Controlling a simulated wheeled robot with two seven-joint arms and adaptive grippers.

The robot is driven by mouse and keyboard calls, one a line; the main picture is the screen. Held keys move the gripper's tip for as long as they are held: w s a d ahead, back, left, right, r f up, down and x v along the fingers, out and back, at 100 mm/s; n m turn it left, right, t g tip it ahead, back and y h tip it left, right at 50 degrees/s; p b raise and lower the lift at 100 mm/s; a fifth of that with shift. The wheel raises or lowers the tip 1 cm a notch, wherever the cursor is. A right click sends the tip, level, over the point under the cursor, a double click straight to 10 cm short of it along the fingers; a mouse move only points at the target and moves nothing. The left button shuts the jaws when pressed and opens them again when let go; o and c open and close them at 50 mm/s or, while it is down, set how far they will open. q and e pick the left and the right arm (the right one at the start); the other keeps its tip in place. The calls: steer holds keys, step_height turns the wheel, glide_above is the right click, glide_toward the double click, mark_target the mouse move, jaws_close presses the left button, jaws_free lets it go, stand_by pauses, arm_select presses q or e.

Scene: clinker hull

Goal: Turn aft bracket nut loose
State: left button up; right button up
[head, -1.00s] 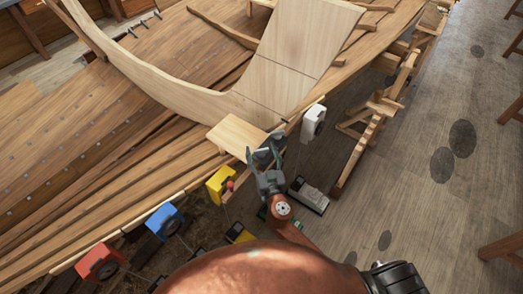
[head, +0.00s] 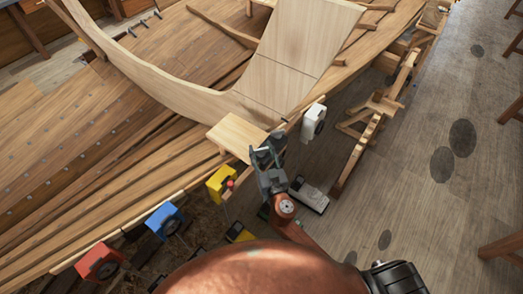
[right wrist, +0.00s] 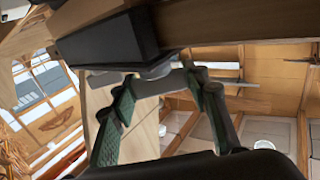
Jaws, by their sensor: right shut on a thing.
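My right gripper (head: 268,151) is at the hull's edge, beside the pale board (head: 237,134), with its arm coming up from the bottom. In the right wrist view, its green-padded fingers (right wrist: 158,82) are closed in on a small grey metal piece (right wrist: 152,84) under a dark block (right wrist: 105,45), which sits against a dark wooden beam. This grey piece appears to be the nut; its exact shape is hard to make out. In the head view the gripper hides it. My left gripper is not in view.
Along the hull edge hang a white box (head: 313,122), a yellow box (head: 221,184), a blue box (head: 165,221) and a red box (head: 99,262). A grey-white tool (head: 309,195) lies below.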

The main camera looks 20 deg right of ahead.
steer(key=n+y, duration=0.1)
steer(key=y, duration=0.1)
steer(key=shift+r+n+y, duration=0.1)
steer(key=shift+n+y, duration=0.3)
steer(key=n+g+y+p, duration=0.1)
steer(key=n+y, duration=0.1)
steer(key=y, duration=0.1)
steer(key=n+g+y+p, duration=0.1)
steer(key=n+y, duration=0.1)
steer(key=y, duration=0.1)
steer(key=shift+w+r+g, duration=0.1)
steer(key=shift+r+g, duration=0.05)
steer(key=shift+g, duration=0.15)
steer(key=shift+n+g+y+p, duration=0.45)
steer(key=shift+n+g+y, duration=0.05)
steer(key=shift+n+y, duration=0.3)
steer(key=shift+n+g+y, duration=0.7)
steer(key=shift+g+y, duration=0.1)
steer(key=shift+y, duration=0.2)
steer(key=shift+g, duration=0.3)
steer(key=o, duration=1.2)
steer(key=shift+f, duration=0.2)
